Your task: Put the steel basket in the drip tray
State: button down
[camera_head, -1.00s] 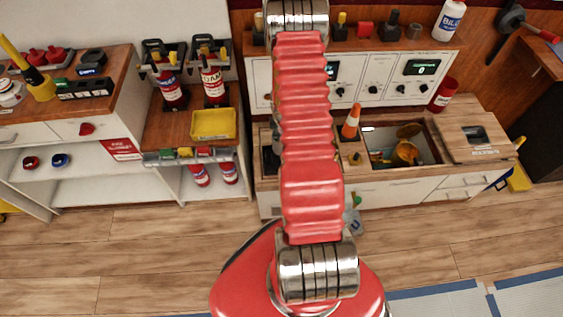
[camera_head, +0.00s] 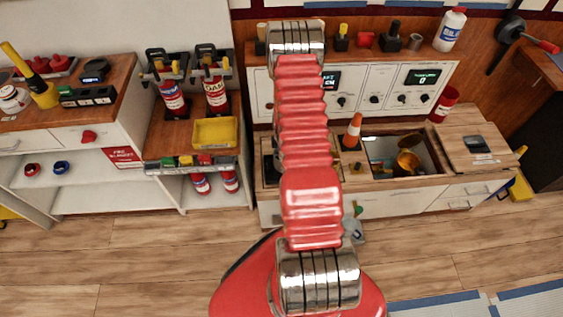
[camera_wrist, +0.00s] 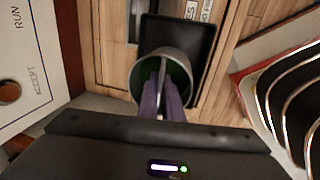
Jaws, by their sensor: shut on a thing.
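The steel basket (camera_wrist: 138,76) is a round grey metal cup with a green inside, seen from above in the wrist view. My gripper (camera_wrist: 164,78) reaches into its mouth and is shut on a thin upright bar or handle across its middle. The black drip tray (camera_wrist: 190,36) lies in the wooden counter beyond and partly under the basket in this view. I cannot tell whether the basket touches the tray. In the head view the tray's dark edge (camera_head: 268,168) shows left of my arm, which hides my gripper and the basket.
An orange cone (camera_head: 352,133) and an open sink well (camera_head: 385,150) with a golden pot (camera_head: 407,163) are right of my arm. A white control panel (camera_head: 390,90) stands behind. A yellow tray (camera_head: 215,132) sits on the left bench.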

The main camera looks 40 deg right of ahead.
jog(key=shift+f, duration=2.1)
jog(key=c, duration=1.9)
grip_release()
jog(key=shift+c, duration=0.2)
jog(key=shift+r, duration=0.15)
notch_tip(320, 180, up, 12)
jog(key=s+a, duration=0.1)
jog(key=shift+s+a+f, duration=0.25)
jog(key=shift+s, duration=0.15)
jog(key=shift+r, duration=0.1)
